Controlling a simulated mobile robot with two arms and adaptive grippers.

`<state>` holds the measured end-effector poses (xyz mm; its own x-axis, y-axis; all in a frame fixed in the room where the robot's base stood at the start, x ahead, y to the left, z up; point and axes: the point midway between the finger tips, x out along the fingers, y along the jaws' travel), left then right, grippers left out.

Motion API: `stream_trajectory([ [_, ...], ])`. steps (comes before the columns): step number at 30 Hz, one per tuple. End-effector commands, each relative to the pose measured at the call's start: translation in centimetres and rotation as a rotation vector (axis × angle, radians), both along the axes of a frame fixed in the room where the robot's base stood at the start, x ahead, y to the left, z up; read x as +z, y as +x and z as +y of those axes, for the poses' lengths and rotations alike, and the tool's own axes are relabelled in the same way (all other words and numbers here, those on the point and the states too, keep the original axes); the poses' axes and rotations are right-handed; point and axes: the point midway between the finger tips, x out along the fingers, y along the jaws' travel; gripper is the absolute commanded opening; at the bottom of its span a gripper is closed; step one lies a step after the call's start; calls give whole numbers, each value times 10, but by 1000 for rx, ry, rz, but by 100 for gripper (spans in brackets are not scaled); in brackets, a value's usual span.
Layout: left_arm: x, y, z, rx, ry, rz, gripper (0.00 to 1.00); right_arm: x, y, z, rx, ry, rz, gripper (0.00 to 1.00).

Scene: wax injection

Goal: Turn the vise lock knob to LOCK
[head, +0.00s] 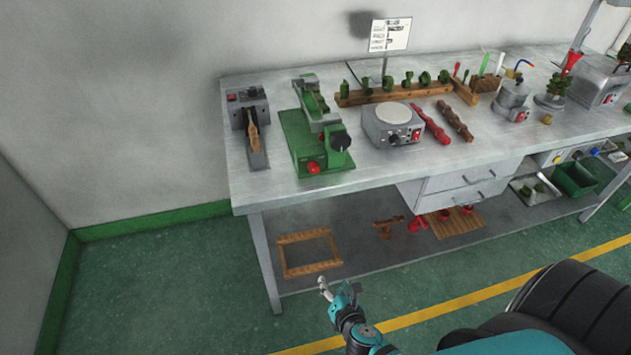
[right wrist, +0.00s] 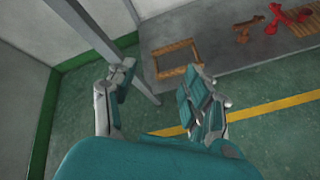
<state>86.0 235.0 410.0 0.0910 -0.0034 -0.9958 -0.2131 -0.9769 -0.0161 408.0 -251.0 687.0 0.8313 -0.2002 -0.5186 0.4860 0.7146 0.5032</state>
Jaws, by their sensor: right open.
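A green vise-like machine (head: 305,135) stands on the grey workbench toward its left part. A black knob (head: 341,141) is on its right side and a red knob (head: 313,168) on its front; I cannot tell which one is the lock knob, and no LOCK marking can be read. My right gripper (head: 328,290) is low over the floor in front of the bench, well below and apart from the machine. In the right wrist view its two fingers (right wrist: 162,95) are spread, with nothing between them. My left gripper is not in view.
The workbench (head: 260,202) also holds a grey device with a wooden handle (head: 253,130), a box with a round plate (head: 392,124) and red tools (head: 430,123). A wooden frame (head: 308,268) lies on the lower shelf. A bench leg (head: 265,260) stands close to my right gripper.

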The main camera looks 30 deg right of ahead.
Motion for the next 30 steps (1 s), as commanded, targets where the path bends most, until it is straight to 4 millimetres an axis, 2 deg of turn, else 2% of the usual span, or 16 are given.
stream_trajectory([
  [1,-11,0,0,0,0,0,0,37,17,-2,74,-175,-78,51],
  [3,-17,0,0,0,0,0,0,91,32,-5,142,-412,-158,51],
  [6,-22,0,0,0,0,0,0,152,41,-9,178,-676,-236,51],
  [9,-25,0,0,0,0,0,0,189,42,-10,184,-837,-275,51],
  [12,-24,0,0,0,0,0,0,206,44,-12,182,-906,-289,51],
  [17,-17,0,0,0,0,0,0,210,61,-17,181,-915,-292,51],
  [30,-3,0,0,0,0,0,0,209,152,-43,182,-911,-291,51],
])
